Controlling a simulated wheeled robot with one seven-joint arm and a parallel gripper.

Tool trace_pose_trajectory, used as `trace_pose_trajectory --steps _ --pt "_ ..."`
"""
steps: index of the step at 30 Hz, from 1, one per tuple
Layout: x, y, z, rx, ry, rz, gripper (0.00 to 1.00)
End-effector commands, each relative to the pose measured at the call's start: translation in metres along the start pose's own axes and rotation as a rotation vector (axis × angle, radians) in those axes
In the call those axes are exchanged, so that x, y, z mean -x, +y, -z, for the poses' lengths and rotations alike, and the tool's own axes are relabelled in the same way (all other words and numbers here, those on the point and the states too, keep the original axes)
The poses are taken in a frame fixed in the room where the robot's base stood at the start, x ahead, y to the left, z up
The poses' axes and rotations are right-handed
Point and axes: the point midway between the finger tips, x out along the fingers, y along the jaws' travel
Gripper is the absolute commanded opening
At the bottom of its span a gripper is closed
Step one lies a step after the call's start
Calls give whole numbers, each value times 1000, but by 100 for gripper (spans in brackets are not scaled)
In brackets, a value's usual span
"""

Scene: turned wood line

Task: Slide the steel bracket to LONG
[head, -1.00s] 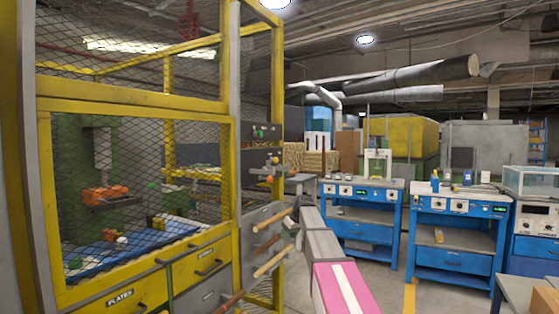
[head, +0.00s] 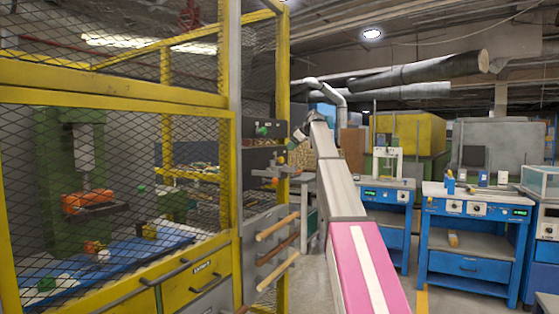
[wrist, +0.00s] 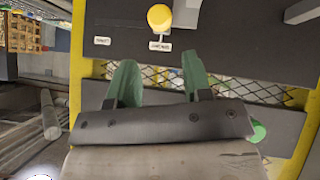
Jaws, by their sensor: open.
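A dark panel (wrist: 235,45) fills the upper wrist view; in the head view the panel (head: 262,154) sits on the cage's post. A yellow knob (wrist: 159,18) is on it, also in the head view (head: 281,160). Two small white labels lie below it, left (wrist: 102,41) and right (wrist: 160,46); the knob stem is above the right one. I cannot read them surely. A grey metal piece (wrist: 187,12) beside the knob may be the steel bracket. My gripper (wrist: 160,78) has green fingers, open and empty, apart from the knob; in the head view it (head: 298,136) is beside the panel.
A green knob (wrist: 258,132) is at the lower right of the wrist view. Wooden rods (head: 277,227) stick out below the panel. The yellow mesh cage (head: 120,95) stands left. Blue workbenches (head: 465,235) stand right, with open floor before them.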

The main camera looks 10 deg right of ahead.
Motion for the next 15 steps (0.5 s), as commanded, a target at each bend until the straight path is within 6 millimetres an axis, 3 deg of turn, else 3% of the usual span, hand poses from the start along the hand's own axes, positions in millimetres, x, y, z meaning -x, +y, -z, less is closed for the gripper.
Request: trace_pose_trajectory --steps 5,15 --pt "-16 0 0 0 -1 0 46" --pt "-74 0 0 -2 -1 2 46"
